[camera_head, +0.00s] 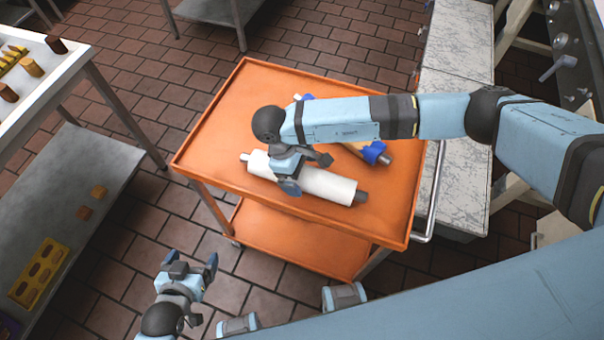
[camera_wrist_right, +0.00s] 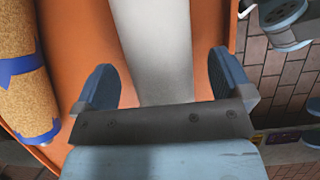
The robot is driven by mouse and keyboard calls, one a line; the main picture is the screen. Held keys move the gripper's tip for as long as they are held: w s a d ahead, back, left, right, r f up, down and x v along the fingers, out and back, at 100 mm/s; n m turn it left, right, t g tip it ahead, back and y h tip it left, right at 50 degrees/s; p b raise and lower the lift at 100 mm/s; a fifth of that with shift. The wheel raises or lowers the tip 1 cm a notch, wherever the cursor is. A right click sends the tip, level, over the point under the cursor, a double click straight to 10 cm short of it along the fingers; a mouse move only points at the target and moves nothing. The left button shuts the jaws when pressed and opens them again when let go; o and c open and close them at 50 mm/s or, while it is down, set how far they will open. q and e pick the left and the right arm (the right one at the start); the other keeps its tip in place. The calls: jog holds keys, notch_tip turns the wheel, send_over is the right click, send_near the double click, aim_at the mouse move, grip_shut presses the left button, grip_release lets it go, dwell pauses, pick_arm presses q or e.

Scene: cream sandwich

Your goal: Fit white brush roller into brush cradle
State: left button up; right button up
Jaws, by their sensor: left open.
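The white brush roller (camera_head: 332,186) lies on the orange cart top with its metal shaft ends showing. My right gripper (camera_head: 307,174) is over the roller. In the right wrist view, its open fingers (camera_wrist_right: 162,72) stand on either side of the white roller (camera_wrist_right: 155,40), with orange surface showing beside it. I cannot tell whether a finger touches the roller. My left gripper (camera_head: 193,268) is open and empty, low in front of the cart's left side. I cannot make out the brush cradle in these views.
A tan roller with blue bands (camera_head: 373,151) lies behind the white one, partly hidden by my right arm. The orange cart (camera_head: 225,118) has a raised rim. A steel table (camera_head: 60,85) stands left, a marble-topped counter (camera_head: 455,60) and machine (camera_head: 575,40) right.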

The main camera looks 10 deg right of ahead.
jog(key=c, duration=1.4)
jog(key=shift+c, duration=0.2)
jog(key=shift+r, duration=0.15)
